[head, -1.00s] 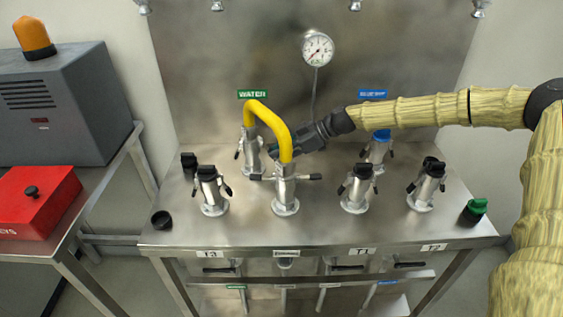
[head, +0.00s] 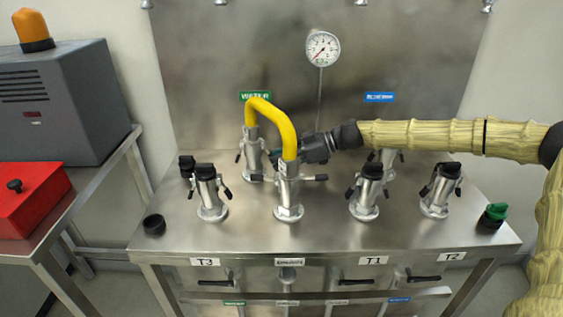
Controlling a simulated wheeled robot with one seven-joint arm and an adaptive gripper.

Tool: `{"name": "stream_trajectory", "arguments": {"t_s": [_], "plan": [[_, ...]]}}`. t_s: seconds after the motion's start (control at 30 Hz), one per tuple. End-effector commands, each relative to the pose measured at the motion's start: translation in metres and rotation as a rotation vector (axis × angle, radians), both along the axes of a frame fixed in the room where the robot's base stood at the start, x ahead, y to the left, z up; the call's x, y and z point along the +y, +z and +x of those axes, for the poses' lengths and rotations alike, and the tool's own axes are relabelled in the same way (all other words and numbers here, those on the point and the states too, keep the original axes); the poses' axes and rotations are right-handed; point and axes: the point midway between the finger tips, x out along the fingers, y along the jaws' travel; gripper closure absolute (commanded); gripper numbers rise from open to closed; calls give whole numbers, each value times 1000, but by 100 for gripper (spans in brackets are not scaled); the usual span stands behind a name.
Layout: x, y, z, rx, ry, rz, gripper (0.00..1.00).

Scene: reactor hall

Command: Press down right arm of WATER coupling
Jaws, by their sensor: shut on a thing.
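The WATER coupling (head: 252,150) is the metal coupling at the back left, below the green WATER label (head: 255,97). A yellow hose (head: 272,112) arches from its top to the front middle coupling (head: 288,195). The WATER coupling's left arm shows as a dark lever hanging at its side. Its right arm is on the side of my gripper and is mostly hidden.
Other couplings with black caps stand at T3 (head: 210,190), T1 (head: 367,190) and T2 (head: 439,190). Another coupling stands behind my gripper under the blue label (head: 379,97). A green-topped cap (head: 494,215) sits at the right edge.

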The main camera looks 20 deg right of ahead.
Motion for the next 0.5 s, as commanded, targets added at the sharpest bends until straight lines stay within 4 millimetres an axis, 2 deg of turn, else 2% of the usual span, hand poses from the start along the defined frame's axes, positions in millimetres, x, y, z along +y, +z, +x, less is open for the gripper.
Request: {"name": "stream_trajectory", "arguments": {"t_s": [0.33,0.37,0.43,0.5], "plan": [[0,0,0,0,0,0,100],[0,0,0,0,0,0,77],[0,0,0,0,0,0,64],[0,0,0,0,0,0,61]]}}
